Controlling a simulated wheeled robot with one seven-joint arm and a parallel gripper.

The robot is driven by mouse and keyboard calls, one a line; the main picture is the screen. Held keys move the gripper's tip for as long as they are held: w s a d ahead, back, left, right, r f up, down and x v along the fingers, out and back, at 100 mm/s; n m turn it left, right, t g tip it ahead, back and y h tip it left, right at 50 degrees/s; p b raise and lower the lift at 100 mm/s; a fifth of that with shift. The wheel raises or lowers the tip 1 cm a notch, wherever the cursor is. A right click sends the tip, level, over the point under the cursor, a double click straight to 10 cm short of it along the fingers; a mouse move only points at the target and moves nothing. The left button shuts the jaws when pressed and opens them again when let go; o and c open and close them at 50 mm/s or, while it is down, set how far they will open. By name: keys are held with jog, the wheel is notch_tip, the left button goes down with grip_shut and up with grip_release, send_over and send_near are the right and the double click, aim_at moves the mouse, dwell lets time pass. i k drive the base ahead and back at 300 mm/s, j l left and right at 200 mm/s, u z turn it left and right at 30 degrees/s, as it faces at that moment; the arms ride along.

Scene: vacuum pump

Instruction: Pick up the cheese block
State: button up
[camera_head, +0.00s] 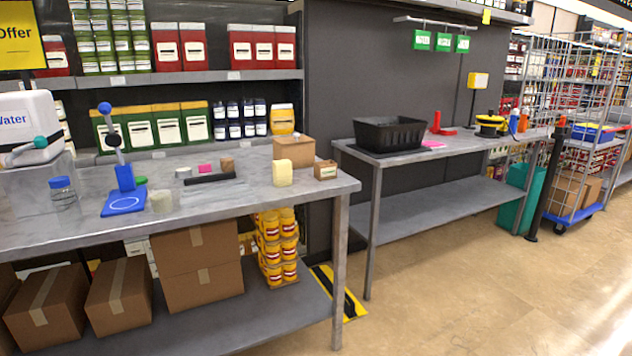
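A pale yellow block, which looks like the cheese block (282,173), stands upright on the grey table (232,203) near its right end. It is just in front of a cardboard box (294,150) and left of a small brown box (326,169). Nothing touches it from the front. My gripper is not in view.
A blue stand (123,178) and water container (28,125) are farther left. A second table (405,158) holds a black crate (389,135).

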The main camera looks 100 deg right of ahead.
aim_at(282, 169)
jog(key=z, duration=3.8)
